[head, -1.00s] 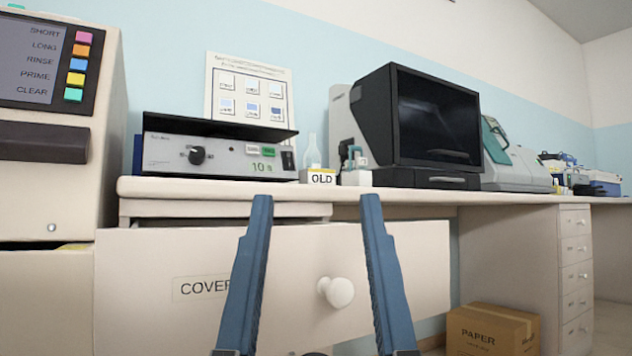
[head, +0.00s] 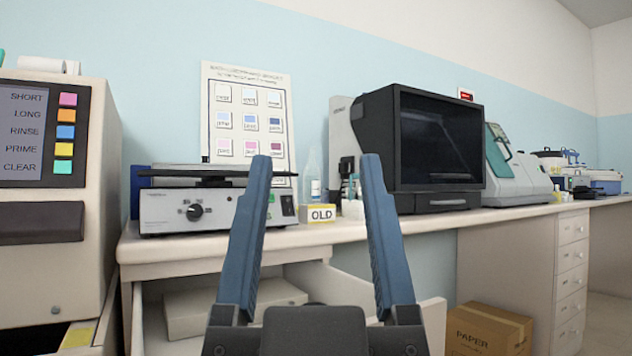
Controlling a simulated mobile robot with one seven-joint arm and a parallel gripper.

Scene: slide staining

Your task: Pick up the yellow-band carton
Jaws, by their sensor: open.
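My gripper (head: 316,160) is open, its two blue fingers pointing up and away, with nothing between them that I can see held. Between the fingers in the picture, farther back on the counter, stands a small box marked OLD (head: 319,213) with a yellowish side. It may be the yellow-band carton, but no clear band shows now. A pale flat box (head: 190,312) lies in the open drawer (head: 432,318) below the counter; no yellow band shows on it. My fingers and gripper body hide part of the drawer.
A grey control unit with a knob (head: 194,212) stands left of the OLD box. A clear bottle (head: 312,175) is behind it, and a black-fronted machine (head: 437,140) stands right. A PAPER carton (head: 488,330) is on the floor. The counter (head: 420,222) has a bare front edge.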

